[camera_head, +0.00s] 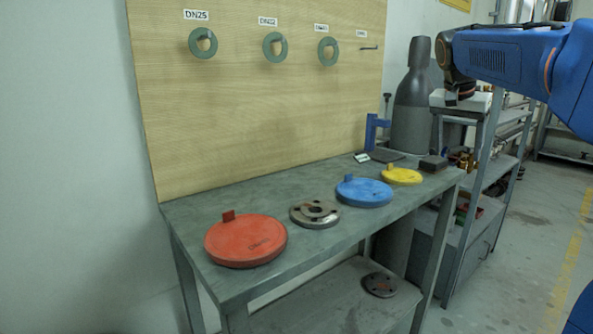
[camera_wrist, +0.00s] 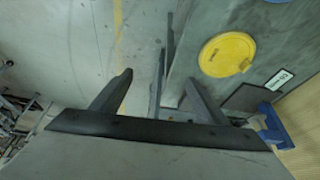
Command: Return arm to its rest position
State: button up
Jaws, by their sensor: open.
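My blue arm (camera_head: 510,50) reaches in from the top right of the head view, folded over the right side of the scene. Its dark wrist end hangs in front of the background shelving, to the right of the workbench (camera_head: 345,240). In the wrist view my gripper (camera_wrist: 157,80) shows two dark fingers spread apart with nothing between them. Below it are the floor and the bench edge. The yellow disc (camera_wrist: 227,55) lies on the bench to the right of the fingers, apart from them.
On the bench lie a red disc (camera_head: 246,241), a metal flange (camera_head: 315,214), a blue disc (camera_head: 364,192) and the yellow disc (camera_head: 402,176). A blue clamp (camera_head: 372,132) stands behind. Green rings hang on the wooden board (camera_head: 260,110). A grey cylinder (camera_head: 412,100) stands beyond the bench.

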jog(key=s+a+f+n+y, duration=0.1)
jog(key=s+a+f+n, duration=0.2)
jog(key=s+f, duration=0.6)
jog(key=s+a+f+n+t+y, duration=0.1)
jog(key=s+a+f+n, duration=0.2)
jog(key=s+f, duration=0.6)
jog(key=s+a+f+n+t+y, duration=0.1)
jog(key=s+a+f+n, duration=0.2)
jog(key=s+a+f, duration=0.4)
jog(key=s+f, duration=0.3)
jog(key=s, duration=0.6)
jog(key=shift+s+n, duration=0.15)
jog(key=shift+n, duration=0.25)
jog(key=shift+o, duration=0.4)
